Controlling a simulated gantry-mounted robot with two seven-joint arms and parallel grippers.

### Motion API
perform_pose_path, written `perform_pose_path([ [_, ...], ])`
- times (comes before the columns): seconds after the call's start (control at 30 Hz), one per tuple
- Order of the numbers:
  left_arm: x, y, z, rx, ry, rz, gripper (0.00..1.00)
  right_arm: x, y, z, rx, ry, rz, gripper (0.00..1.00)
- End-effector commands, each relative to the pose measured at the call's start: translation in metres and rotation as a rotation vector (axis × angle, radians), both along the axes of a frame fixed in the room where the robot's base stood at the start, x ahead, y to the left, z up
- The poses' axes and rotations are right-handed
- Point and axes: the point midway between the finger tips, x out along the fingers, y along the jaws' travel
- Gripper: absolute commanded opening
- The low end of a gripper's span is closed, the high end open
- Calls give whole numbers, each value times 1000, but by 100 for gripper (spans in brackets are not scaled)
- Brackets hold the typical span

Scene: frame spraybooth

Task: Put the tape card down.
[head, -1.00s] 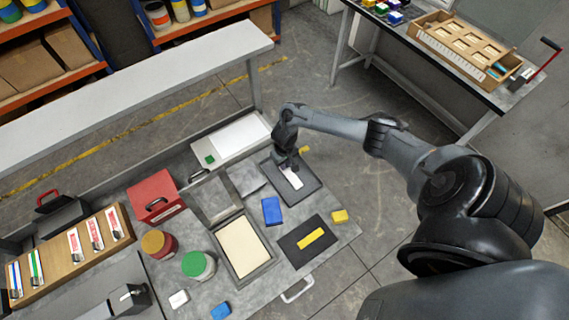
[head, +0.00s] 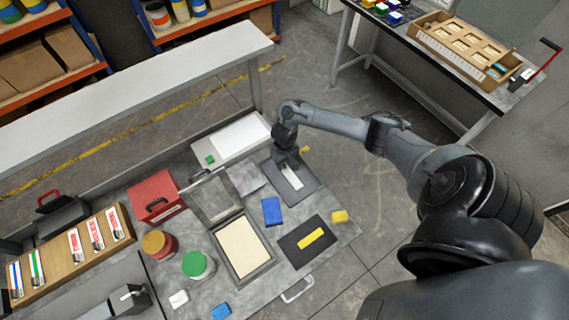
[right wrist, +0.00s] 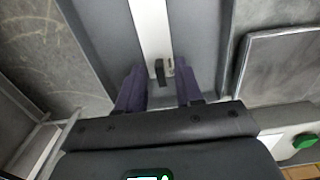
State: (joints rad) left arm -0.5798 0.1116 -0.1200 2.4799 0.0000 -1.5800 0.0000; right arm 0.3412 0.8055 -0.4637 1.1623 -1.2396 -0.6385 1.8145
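The tape card (head: 292,177), a narrow white strip, lies flat on a dark pad (head: 310,190) at the bench's far right part. In the right wrist view the card (right wrist: 150,30) runs up from between the fingers, with a small black piece near its close end. My right gripper (head: 287,160) is low over the far end of the card. Its two fingers (right wrist: 159,88) stand apart, one on each side of the card's close end. Any small gap at the card's edges is hard to make out. My left gripper is out of view.
A blue block (head: 271,211), a dark pad with a yellow strip (head: 311,239), a hinged frame (head: 243,248) and a grey plate (head: 246,179) lie near. A white sheet in a tray (head: 240,136) is behind. A wooden rack (head: 75,250) with several cards stands left.

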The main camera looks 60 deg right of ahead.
Motion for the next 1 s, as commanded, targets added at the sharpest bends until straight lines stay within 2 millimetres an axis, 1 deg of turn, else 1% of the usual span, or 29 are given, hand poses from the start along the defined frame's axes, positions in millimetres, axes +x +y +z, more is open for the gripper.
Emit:
perform_pose_path([
  [0.03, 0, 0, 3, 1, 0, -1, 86, 0, -1, 10, -2, -2, 0, 36],
  [0.2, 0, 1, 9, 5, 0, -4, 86, 1, -1, 42, -2, -4, 2, 36],
  [0.4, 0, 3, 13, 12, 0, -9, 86, 1, -1, 77, -3, -3, 1, 36],
  [0.47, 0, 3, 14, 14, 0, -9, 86, 1, -1, 85, -3, -3, 1, 36],
  [0.5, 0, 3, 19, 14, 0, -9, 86, 1, -2, 93, -4, -3, 1, 36],
  [0.6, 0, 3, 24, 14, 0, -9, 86, 1, -1, 101, -4, -3, 3, 36],
  [0.67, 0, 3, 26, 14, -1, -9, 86, 1, 4, 102, -2, -9, 17, 36],
  [0.77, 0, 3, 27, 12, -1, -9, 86, 5, 26, 95, 5, -45, 92, 36],
  [0.87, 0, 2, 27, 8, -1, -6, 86, 11, 70, 80, 11, -123, 231, 36],
  [0.9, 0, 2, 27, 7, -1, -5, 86, 13, 94, 76, 13, -170, 298, 36],
  [0.97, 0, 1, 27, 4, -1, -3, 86, 15, 133, 71, 11, -245, 399, 36],
  [1.0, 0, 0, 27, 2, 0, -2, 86, 14, 159, 72, 3, -297, 462, 36],
])
